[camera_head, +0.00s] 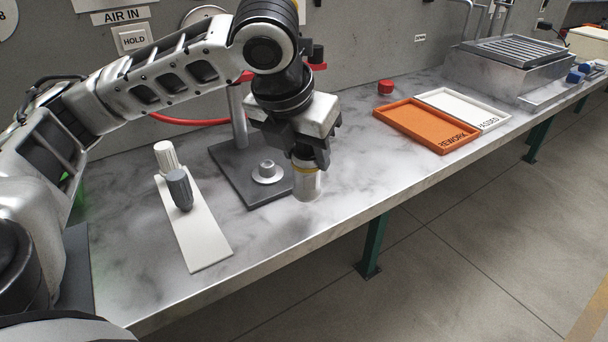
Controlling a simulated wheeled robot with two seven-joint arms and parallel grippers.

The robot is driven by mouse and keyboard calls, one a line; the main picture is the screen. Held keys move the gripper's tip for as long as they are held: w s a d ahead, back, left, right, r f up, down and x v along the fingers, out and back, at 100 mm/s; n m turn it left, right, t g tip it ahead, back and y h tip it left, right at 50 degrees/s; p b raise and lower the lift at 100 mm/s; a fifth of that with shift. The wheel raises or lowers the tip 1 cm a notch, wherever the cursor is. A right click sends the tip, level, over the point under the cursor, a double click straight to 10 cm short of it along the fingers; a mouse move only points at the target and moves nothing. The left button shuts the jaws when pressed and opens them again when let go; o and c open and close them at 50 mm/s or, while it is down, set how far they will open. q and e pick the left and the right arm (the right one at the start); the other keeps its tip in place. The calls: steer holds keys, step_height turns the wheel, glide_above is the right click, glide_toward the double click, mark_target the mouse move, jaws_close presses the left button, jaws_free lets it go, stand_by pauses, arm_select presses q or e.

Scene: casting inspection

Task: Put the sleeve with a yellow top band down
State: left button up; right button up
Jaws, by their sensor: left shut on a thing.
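The sleeve (306,185) is a short metallic cylinder with a yellow band near its top. My left gripper (308,160) comes down from above and is shut on its upper end. The sleeve is upright, just right of the dark grey plate and near the front edge of the marble-topped bench (350,171). I cannot tell whether its bottom touches the bench. My right gripper is not in view.
A dark fixture plate (228,160) with a metal boss (267,172) and post stands left of the sleeve. A white strip (205,236) holds white and grey cylinders. An orange REWORK tray (388,117), a white tray (497,121) and a red knob (385,87) are at right.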

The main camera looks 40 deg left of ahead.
mark_target(304, 171)
arm_select(q)
steer(key=shift+w+a+f, duration=0.2)
steer(key=shift+w+f, duration=0.15)
steer(key=shift+f, duration=0.05)
steer(key=f, duration=0.2)
steer(key=f+b, duration=0.1)
steer(key=f, duration=0.1)
steer(key=shift+w+a, duration=0.25)
steer(key=shift+r, duration=0.1)
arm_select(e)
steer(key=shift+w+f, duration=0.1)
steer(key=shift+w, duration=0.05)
arm_select(q)
steer(key=o, duration=1.3)
steer(key=shift+f, duration=0.2)
steer(key=shift+p+v, duration=1.45)
steer(key=shift+v, duration=4.7)
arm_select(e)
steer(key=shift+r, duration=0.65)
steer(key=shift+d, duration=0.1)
